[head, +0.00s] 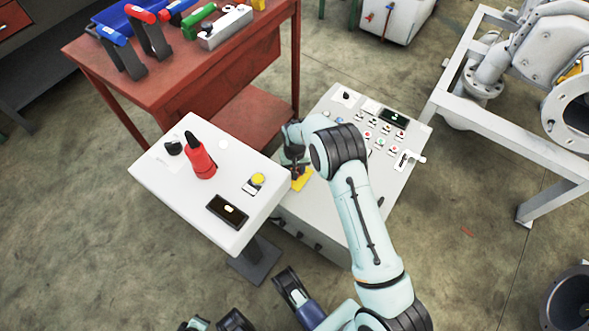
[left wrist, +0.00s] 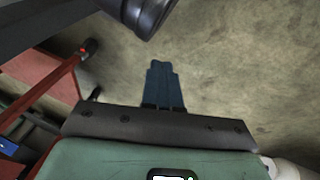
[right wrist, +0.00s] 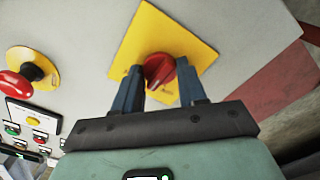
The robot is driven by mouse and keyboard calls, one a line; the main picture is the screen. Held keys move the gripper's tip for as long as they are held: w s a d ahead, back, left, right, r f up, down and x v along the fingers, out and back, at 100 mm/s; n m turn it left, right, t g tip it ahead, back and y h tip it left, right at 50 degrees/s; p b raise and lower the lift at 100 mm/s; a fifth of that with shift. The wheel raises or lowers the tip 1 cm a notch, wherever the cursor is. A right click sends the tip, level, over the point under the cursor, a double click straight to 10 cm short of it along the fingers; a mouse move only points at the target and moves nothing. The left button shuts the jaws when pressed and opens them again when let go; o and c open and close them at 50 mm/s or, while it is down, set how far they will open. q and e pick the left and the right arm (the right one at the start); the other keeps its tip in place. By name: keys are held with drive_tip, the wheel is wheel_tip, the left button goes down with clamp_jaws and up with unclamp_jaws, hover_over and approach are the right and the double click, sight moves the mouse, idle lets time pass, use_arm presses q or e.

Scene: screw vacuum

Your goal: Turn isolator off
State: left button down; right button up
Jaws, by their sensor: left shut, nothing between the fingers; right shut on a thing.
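The isolator is a red rotary knob (right wrist: 159,70) on a yellow square plate (right wrist: 190,45), seen in the right wrist view. My right gripper (right wrist: 165,88) has its two blue fingers on either side of the knob and is shut on it. In the head view, part of the yellow plate (head: 303,179) shows at the left edge of the control console (head: 325,215). The knob there is hidden by my right gripper (head: 298,170). My left gripper (left wrist: 164,78) is shut and empty, with bare floor behind its fingers in the left wrist view.
A red mushroom button (right wrist: 15,85) and several small buttons are beside the isolator. A red workbench (head: 180,75) is behind. A white pipe frame (head: 500,140) stands right.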

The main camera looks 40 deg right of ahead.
drive_tip(key=n, duration=0.4)
drive_tip(key=shift+n, duration=0.3)
use_arm(q)
drive_tip(key=shift+s+a+f+g+b, duration=0.15)
drive_tip(key=shift+s+f+g+b, duration=0.2)
drive_tip(key=shift+s+f, duration=0.6)
use_arm(e)
drive_tip(key=n, duration=0.4)
drive_tip(key=shift+n, duration=0.3)
drive_tip(key=o, duration=1.1)
drive_tip(key=shift+c, duration=0.2)
wheel_tip(320, 180, up, 6)
drive_tip(key=shift+r+p, duration=0.15)
drive_tip(key=shift+p, duration=0.6)
use_arm(q)
drive_tip(key=shift+h, duration=0.3)
drive_tip(key=r, duration=0.1)
drive_tip(key=d+r+p, duration=0.1)
drive_tip(key=r, duration=0.1)
drive_tip(key=s+d+r, duration=0.1)
drive_tip(key=shift+r, duration=0.2)
use_arm(e)
wheel_tip(320, 180, up, 7)
